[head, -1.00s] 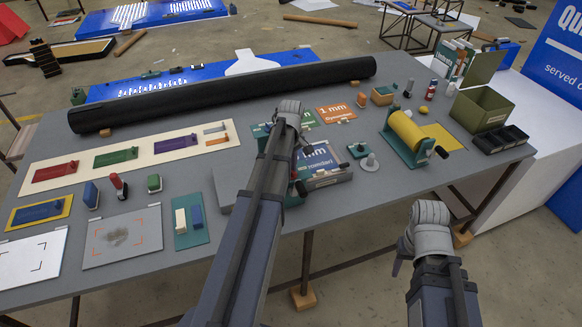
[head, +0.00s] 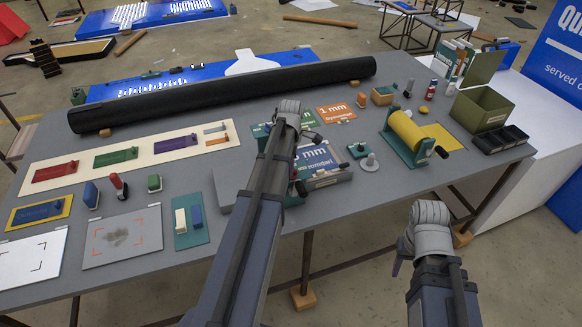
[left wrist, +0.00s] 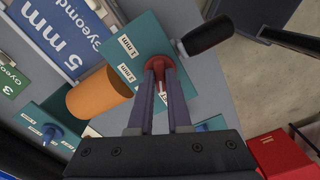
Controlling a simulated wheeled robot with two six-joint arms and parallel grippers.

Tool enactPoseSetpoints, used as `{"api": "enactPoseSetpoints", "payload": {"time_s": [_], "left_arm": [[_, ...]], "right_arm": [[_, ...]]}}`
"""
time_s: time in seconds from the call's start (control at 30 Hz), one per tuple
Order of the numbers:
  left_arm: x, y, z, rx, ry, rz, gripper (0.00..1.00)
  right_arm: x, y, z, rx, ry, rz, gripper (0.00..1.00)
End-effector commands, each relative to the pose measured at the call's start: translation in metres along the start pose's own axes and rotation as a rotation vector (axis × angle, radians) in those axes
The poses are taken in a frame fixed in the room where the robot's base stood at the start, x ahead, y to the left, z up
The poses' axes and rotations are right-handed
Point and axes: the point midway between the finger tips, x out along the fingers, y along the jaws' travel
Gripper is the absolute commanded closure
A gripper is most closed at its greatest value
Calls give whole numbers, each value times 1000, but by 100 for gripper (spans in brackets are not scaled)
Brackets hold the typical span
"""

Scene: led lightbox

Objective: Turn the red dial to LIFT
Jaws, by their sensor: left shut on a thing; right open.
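The red dial (left wrist: 158,63) sits on a teal plate (left wrist: 125,45) in the left wrist view. My left gripper (left wrist: 159,72) is shut on the dial, one finger on each side. I cannot tell where the dial points. In the head view my left arm hides most of the dial and plate; a little red shows beside my left gripper (head: 296,186). My right gripper (head: 399,264) is open and empty, off the table's front edge.
A black handle (left wrist: 207,35) and an orange cylinder (left wrist: 98,96) lie close to the dial. A blue dial (left wrist: 52,133) sits on another teal plate. A yellow roller (head: 407,130) stands to the right, and a long black roll (head: 225,93) lies behind.

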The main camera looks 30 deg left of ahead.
Motion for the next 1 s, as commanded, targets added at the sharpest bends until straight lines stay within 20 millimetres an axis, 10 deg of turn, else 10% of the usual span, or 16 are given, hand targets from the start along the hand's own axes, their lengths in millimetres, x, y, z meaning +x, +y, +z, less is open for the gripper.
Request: {"api": "enactPoseSetpoints", "payload": {"time_s": [0.7,0.73,1.0], "left_arm": [[0,0,0,-74,0,0,100],[0,0,0,-74,0,0,82],[0,0,0,-72,0,0,54]], "right_arm": [[0,0,0,0,0,0,50],[0,0,0,0,0,0,50],[0,0,0,0,0,0,50]]}}
